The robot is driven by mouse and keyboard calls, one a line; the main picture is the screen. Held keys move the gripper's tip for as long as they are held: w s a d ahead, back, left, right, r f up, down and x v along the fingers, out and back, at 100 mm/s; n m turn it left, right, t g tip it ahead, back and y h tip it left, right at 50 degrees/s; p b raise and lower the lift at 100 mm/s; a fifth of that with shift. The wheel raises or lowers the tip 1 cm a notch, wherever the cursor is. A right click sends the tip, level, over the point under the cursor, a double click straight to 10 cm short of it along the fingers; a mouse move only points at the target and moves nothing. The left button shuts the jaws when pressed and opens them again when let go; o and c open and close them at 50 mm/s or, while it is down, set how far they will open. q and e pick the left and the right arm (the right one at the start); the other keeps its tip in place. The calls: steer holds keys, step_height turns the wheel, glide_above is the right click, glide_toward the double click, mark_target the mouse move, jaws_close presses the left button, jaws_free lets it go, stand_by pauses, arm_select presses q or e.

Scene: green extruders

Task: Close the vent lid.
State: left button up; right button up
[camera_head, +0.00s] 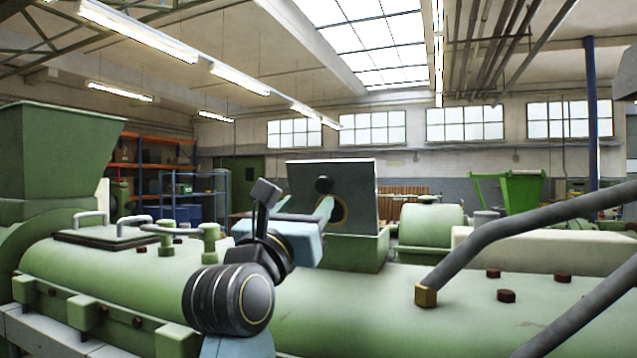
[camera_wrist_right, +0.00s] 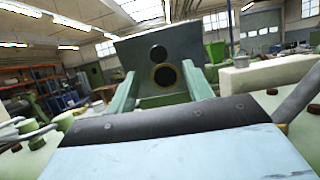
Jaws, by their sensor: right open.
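The vent lid (camera_head: 358,185) is a grey-green square plate standing upright, raised, on the green vent box (camera_head: 360,252) on top of the machine. The wrist view shows the same lid (camera_wrist_right: 190,45) ahead, with a dark round spot and a brass-ringed dark circle on its face. My right gripper (camera_head: 316,208) is in front of the lid with its fingers pointing at it. In the wrist view its two pale green fingers (camera_wrist_right: 158,78) are spread apart with nothing held between them. I cannot tell whether the fingertips touch the lid. My left gripper is not in view.
The green extruder barrel (camera_head: 330,310) runs across the front, with brown bolts on top. Grey pipes (camera_head: 500,230) slant over its right side. Handles (camera_head: 135,222) and a green hopper (camera_head: 60,155) stand at left. A green drum (camera_head: 430,225) stands behind the vent.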

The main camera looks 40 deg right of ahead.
mark_target(322, 185)
steer(key=x, duration=0.4)
steer(key=shift+w+p, duration=0.2)
steer(key=shift+p, duration=0.15)
steer(key=shift+p+x, duration=0.35)
steer(key=shift+x, duration=1.55)
steer(key=shift+w+f, duration=0.1)
steer(key=shift+c, duration=1.4)
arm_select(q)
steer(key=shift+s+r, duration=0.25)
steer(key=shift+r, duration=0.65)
arm_select(e)
jaws_close()
